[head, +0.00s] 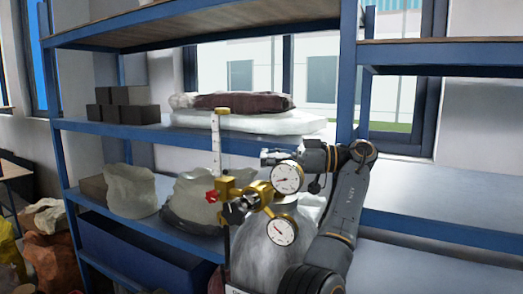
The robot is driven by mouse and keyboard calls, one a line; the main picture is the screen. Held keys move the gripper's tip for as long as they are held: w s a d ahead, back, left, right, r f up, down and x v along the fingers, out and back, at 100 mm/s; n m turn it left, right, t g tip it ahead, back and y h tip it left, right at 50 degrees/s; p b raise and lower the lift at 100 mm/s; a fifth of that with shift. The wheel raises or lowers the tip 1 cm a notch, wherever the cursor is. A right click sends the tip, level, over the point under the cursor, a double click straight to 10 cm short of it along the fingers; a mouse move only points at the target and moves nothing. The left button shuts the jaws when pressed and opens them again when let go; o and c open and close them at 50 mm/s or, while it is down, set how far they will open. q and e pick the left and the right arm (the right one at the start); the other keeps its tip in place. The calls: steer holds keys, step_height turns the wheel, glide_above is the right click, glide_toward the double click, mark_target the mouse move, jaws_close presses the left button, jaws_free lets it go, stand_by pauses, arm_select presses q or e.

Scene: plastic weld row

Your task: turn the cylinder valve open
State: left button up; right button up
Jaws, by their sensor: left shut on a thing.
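The grey gas cylinder (262,262) stands upright in front of the shelf rack, at the lower middle of the head view. On its top is a brass regulator (262,190) with two round gauges, the upper gauge (287,177) and the lower gauge (282,231). A red knob (212,196) and a black knob (235,212) sit at its left. My right gripper is not in view.
A white flowmeter tube (216,145) with a brass top rises left of the regulator. The blue shelf rack (130,130) behind holds dark boxes (122,105), pale sacks (130,190) and a wrapped roll (240,102). The right shelf (450,200) is bare.

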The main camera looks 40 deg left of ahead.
arm_select(q)
steer(key=shift+d+n+g+h, duration=0.15)
steer(key=shift+n+g+h, duration=0.15)
steer(key=shift+g, duration=0.1)
steer(key=o, duration=1.1)
steer(key=shift+o, duration=1.2)
steer(key=shift+w+d, duration=0.1)
steer(key=shift+d, duration=0.05)
steer(key=shift+r, duration=0.1)
